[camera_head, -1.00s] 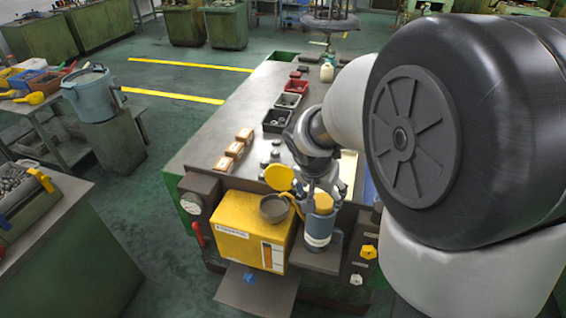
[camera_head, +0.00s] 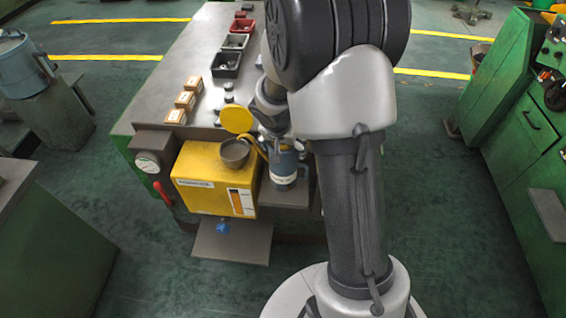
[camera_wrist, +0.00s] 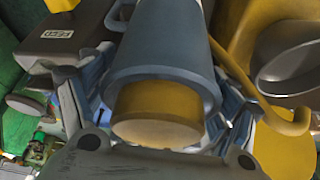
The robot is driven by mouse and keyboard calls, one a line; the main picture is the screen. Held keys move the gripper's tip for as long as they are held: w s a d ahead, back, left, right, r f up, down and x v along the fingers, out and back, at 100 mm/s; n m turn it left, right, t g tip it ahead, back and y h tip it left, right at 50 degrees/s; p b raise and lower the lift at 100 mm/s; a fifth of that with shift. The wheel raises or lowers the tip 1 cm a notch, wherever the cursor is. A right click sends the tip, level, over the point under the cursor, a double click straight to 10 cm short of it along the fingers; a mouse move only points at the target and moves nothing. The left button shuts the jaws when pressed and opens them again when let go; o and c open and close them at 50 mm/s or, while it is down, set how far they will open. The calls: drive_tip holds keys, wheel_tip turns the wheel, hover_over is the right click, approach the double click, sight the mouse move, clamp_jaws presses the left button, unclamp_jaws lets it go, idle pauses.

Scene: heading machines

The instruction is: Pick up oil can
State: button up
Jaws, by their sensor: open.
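The oil can (camera_head: 287,172) is blue-grey with a pale label band. It stands upright on a small grey shelf (camera_head: 290,206) at the machine's front, just right of a yellow box. My gripper (camera_head: 277,141) is above it and hides part of its top. In the wrist view, the can (camera_wrist: 165,45) is between the open fingers of my gripper (camera_wrist: 155,108), one on each side. Its yellow cap (camera_wrist: 158,112) faces the camera, and a thin yellow spout (camera_wrist: 250,95) runs to the right. I cannot tell whether the fingers touch the can.
The yellow box (camera_head: 208,180) with a dark round cup (camera_head: 234,153) and an open yellow lid (camera_head: 237,120) is close to the can's left. Small wooden boxes (camera_head: 186,100) and dark bins (camera_head: 227,66) stand on the machine top. Green cabinets (camera_head: 515,140) are at right, with clear floor between.

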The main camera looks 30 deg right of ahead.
drive_tip(key=shift+d+f, duration=0.1)
drive_tip(key=shift+f, duration=0.2)
drive_tip(key=shift+c, duration=0.3)
drive_tip(key=shift+r, duration=0.1)
drive_tip(key=c, duration=1.6)
drive_tip(key=shift+w, duration=0.1)
drive_tip(key=shift+c, duration=0.5)
drive_tip(key=shift+r, duration=0.1)
